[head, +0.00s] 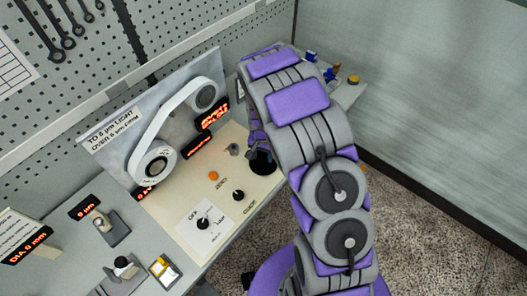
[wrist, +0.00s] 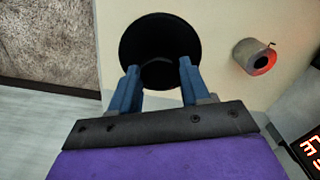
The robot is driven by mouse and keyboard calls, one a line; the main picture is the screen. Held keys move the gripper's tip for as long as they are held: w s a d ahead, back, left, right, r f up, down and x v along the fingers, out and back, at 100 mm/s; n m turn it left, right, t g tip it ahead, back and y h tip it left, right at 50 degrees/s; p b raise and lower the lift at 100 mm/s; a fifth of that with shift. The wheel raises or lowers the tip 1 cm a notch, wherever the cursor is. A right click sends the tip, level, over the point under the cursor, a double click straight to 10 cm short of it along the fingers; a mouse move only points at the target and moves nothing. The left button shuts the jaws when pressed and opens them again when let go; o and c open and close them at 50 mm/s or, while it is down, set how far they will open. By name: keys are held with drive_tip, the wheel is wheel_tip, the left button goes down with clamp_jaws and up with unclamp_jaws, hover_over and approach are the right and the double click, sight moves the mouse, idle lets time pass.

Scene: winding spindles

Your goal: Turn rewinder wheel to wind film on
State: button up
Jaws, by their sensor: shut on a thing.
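The rewinder wheel (wrist: 160,28) looks like a black round disc on the cream panel in the wrist view. In the head view, the wheel (head: 263,163) is at the panel's right end, partly hidden by my arm. My gripper (wrist: 158,72) has its two blue fingers at the wheel's near part, shut on it with a gap between the fingertips; the exact contact is hard to see. In the head view, my gripper (head: 258,140) is just above the wheel. The white film (head: 160,120) loops between a lower-left spool (head: 153,165) and an upper-right spool (head: 206,95).
The cream panel (head: 185,203) also carries an orange button (head: 213,176) and a black knob (head: 238,196). A small metal cylinder with a red glow (wrist: 255,56) stands right of the wheel. Red displays (head: 213,114) sit near the spools. Carpet lies right of the bench.

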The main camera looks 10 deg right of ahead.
sight(262, 156)
drive_tip(key=m+p, duration=0.1)
drive_tip(key=m, duration=0.3)
drive_tip(key=shift+r+p, duration=0.1)
drive_tip(key=shift+p, duration=0.3)
drive_tip(key=shift+m+p, duration=0.6)
drive_tip(key=shift+m, duration=1.3)
drive_tip(key=shift+w, duration=0.1)
drive_tip(key=o, duration=1.1)
drive_tip(key=shift+a, duration=0.15)
drive_tip(key=shift+c, duration=0.2)
wheel_tip(262, 156, up, 17)
